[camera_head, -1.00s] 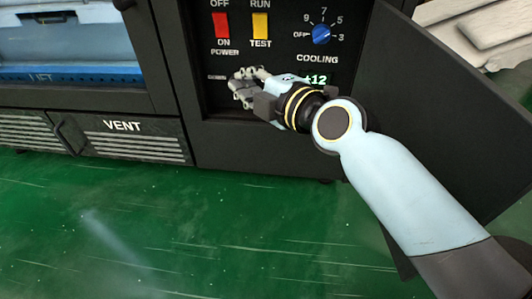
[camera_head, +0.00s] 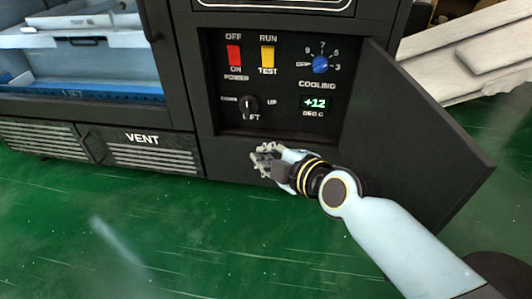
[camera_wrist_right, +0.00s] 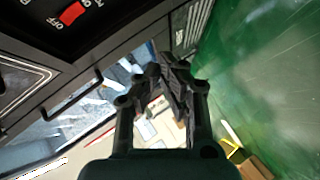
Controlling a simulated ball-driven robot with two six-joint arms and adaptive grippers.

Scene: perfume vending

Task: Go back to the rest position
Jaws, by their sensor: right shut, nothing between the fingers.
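My right gripper (camera_head: 264,160) is shut and empty in the head view, in front of the lower edge of the control panel (camera_head: 285,125) and below the lift knob (camera_head: 248,104). It touches nothing that I can see. In the right wrist view its fingers (camera_wrist_right: 160,72) meet at the tips, with the machine front behind them. My left gripper is not in view.
The panel carries a red power switch (camera_head: 235,56), a yellow switch (camera_head: 267,57), a blue cooling knob (camera_head: 320,64) and a +12 display (camera_head: 315,102). An open dark door (camera_head: 420,130) stands right of it. Green floor (camera_head: 130,235) lies clear in front.

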